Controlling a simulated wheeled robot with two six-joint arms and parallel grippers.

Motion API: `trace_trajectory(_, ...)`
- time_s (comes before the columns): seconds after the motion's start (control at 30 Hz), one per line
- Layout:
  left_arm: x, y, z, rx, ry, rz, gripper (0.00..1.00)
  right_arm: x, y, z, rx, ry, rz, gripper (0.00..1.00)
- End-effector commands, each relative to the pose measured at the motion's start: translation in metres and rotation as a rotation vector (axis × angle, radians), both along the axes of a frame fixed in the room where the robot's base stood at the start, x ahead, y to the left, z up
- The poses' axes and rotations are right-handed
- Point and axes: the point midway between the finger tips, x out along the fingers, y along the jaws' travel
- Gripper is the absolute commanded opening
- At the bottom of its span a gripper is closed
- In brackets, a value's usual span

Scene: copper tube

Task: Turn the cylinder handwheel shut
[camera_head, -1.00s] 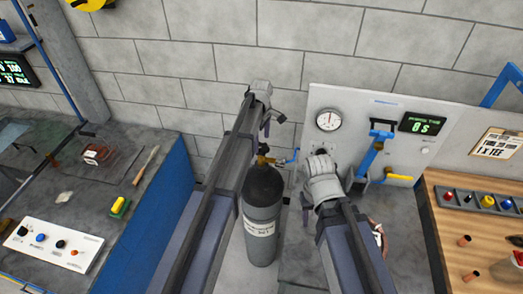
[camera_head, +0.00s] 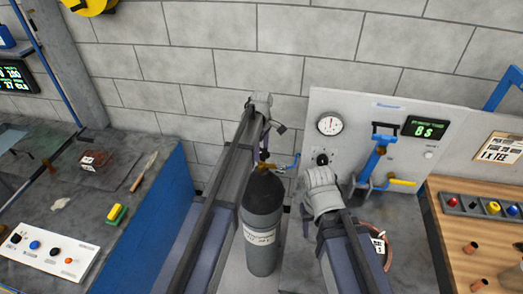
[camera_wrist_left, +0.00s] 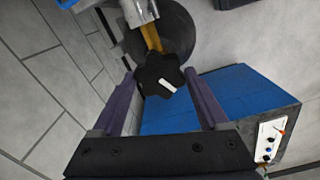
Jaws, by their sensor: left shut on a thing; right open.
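The black lobed handwheel (camera_wrist_left: 158,76) with a white mark sits between the purple fingers of my left gripper (camera_wrist_left: 158,90) in the left wrist view. My right gripper (camera_head: 328,205) is open and empty, to the right of the cylinder.
A grey panel (camera_head: 350,105) with a round gauge (camera_head: 330,123), a green display (camera_head: 425,127) and a blue clamp (camera_head: 378,160) stands at the right. A wooden bench (camera_head: 450,240) is further right. A blue-sided workbench (camera_head: 165,205) is left.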

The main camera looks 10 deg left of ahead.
Motion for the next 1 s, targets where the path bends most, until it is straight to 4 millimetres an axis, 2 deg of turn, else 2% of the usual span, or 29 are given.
trace_trajectory(0.03,0.0000,0.0000,0.0000,0.000,0.000,0.000,0.46,0.0000,0.0000,0.0000,0.000,0.000,0.000,0.50)
trace_trajectory(0.27,-0.0001,-0.0001,-0.0001,0.000,0.000,0.000,0.22,0.0000,0.0000,-0.0001,0.000,0.000,0.000,0.50)
trace_trajectory(0.63,-0.0001,-0.0001,-0.0001,0.000,0.000,-0.091,0.22,0.0000,0.0000,-0.0001,0.000,0.000,0.000,0.50)
trace_trajectory(1.0,-0.0002,0.0000,-0.0001,0.000,0.000,-0.411,0.22,0.0000,0.0000,-0.0001,0.000,0.000,0.000,0.50)
